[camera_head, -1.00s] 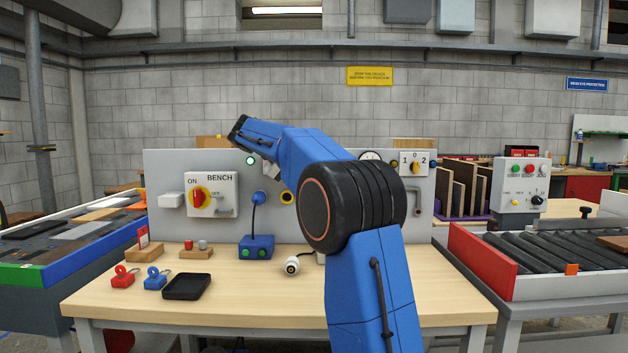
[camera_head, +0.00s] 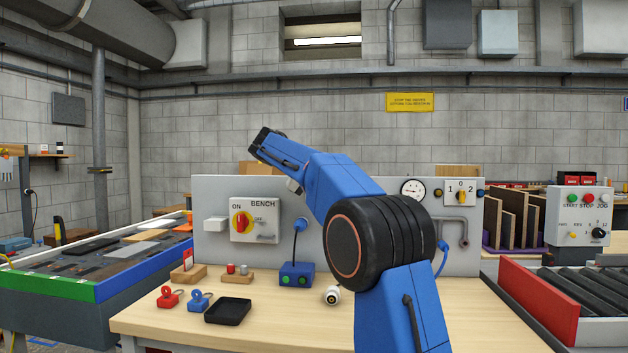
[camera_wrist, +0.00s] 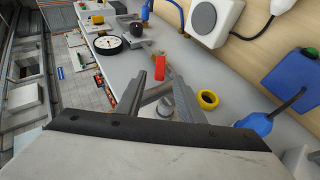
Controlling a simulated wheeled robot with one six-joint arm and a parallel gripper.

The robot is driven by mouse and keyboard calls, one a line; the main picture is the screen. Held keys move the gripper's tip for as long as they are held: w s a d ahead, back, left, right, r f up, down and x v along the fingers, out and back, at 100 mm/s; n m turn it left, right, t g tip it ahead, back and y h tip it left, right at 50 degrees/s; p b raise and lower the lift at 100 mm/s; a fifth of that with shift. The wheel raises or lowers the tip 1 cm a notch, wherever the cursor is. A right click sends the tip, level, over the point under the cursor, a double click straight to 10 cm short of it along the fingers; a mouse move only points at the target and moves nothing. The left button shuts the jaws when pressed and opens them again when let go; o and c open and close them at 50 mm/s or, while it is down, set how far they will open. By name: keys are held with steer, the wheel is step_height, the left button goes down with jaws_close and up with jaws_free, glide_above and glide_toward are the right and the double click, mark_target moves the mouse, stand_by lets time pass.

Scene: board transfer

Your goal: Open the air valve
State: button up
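The air valve does not show in the head view, where my blue arm covers the middle of the grey panel. In the wrist view a small red part (camera_wrist: 160,67), which looks like the valve's handle, shows between the tips of my gripper (camera_wrist: 166,68). The two grey fingers stand apart with a gap between them, and a grey round fitting (camera_wrist: 164,106) shows in that gap. I cannot tell whether either finger touches the red part.
A pressure gauge (camera_head: 413,189) sits on the panel, also in the wrist view (camera_wrist: 107,43). A yellow ring (camera_wrist: 208,99) is close to the right finger. A selector switch (camera_head: 460,192), grey pipe (camera_head: 460,230) and red-yellow bench switch (camera_head: 242,222) are mounted there. A black tray (camera_head: 228,311) lies on the bench.

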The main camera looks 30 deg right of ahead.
steer(key=s+v, duration=0.1)
steer(key=v, duration=0.8)
steer(key=shift+w+a+r, duration=0.15)
steer(key=shift+w+a, duration=0.1)
steer(key=shift+w, duration=0.25)
